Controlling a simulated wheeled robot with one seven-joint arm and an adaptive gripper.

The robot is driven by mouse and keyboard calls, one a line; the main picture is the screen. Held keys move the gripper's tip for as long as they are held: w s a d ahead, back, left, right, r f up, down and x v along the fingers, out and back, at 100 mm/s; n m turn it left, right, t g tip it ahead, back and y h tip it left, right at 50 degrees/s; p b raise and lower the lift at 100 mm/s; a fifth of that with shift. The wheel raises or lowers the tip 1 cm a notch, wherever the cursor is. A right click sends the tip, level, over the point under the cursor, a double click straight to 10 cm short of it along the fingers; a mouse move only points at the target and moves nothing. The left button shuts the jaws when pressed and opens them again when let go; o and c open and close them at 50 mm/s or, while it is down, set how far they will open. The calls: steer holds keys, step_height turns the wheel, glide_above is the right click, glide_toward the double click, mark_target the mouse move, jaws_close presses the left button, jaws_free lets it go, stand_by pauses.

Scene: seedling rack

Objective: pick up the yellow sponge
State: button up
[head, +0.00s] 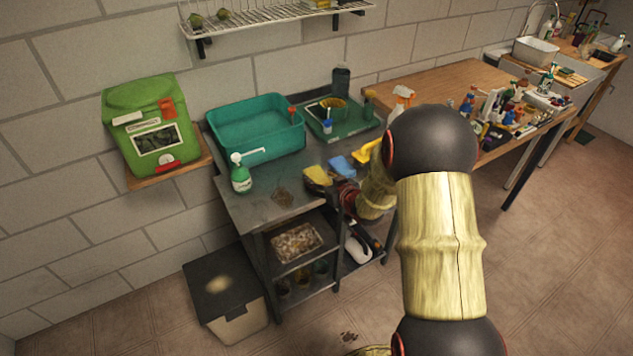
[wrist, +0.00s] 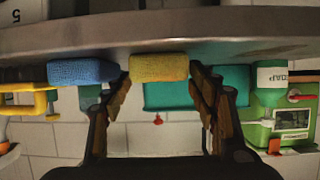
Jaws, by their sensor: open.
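The yellow sponge (head: 318,175) lies near the front edge of the grey metal bench (head: 235,206), just left of the blue sponge (head: 344,166). In the wrist view, which is upside down, the yellow sponge (wrist: 159,67) appears between the two fingertips of my gripper (wrist: 160,84). The fingers are open, with one on each side of it in the picture. I cannot tell whether they touch it or how deep they reach. In the head view my gripper (head: 346,194) is at the bench's front edge, close to the sponge and partly hidden by my arm.
The blue sponge (wrist: 84,71) is close beside one finger. A teal tub (head: 256,128), a green tray (head: 345,128), a white-topped bottle (head: 241,178) and a yellow tool (head: 366,152) also occupy the bench. Shelves with a speckled box (head: 297,243) are below.

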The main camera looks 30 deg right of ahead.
steer(key=shift+x, duration=0.75)
steer(key=shift+r, duration=0.15)
steer(key=shift+c, duration=0.6)
steer(key=c, duration=0.4)
